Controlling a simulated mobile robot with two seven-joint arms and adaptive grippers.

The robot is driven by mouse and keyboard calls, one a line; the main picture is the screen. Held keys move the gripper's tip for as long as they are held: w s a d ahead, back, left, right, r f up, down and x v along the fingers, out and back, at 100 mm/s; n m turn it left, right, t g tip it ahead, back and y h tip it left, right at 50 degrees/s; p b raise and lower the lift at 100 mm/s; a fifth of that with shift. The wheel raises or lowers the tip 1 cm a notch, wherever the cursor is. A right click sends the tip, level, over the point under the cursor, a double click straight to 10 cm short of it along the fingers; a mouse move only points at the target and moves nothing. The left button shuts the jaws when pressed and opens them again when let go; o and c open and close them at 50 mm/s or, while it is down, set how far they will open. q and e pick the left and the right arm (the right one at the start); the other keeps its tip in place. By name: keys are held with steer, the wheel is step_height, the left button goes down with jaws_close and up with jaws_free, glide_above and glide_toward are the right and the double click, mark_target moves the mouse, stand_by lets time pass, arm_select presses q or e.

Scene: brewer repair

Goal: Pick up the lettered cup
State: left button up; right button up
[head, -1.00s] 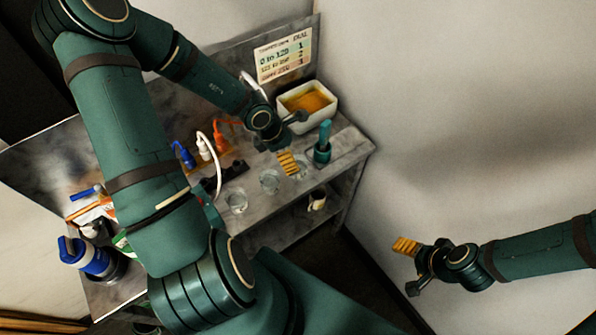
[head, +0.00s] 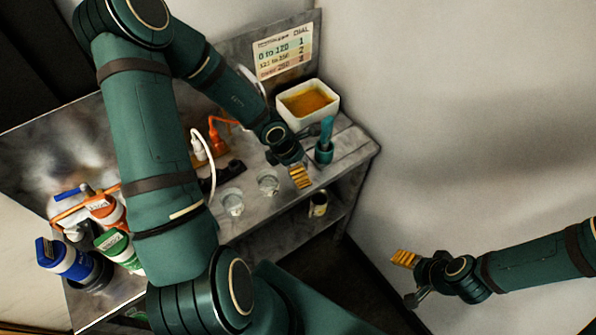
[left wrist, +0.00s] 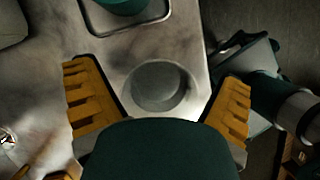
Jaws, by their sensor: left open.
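My left gripper (head: 286,168) is open above the front edge of the grey worktop. In the left wrist view, a round clear cup (left wrist: 160,86) sits on the worktop between and slightly beyond the two spread yellow fingers, apart from both. No lettering is readable on it. In the head view my gripper hides this cup. Two more clear cups (head: 232,203) (head: 268,182) stand in a row to its left. A pale cup with a dark mark (head: 318,204) stands on the lower shelf; I cannot read the mark. My right gripper (head: 408,279) is open and empty, away from the bench at the right.
A white tub of orange-brown contents (head: 309,101) and a teal-handled tool in a holder (head: 324,146) stand behind my left gripper. White and orange plugs (head: 206,148) with cables sit left. Several bottles (head: 75,258) crowd the left end. A sign (head: 283,52) stands behind.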

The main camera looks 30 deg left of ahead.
arm_select(q)
steer(key=c, duration=1.3)
steer(key=shift+r, duration=0.15)
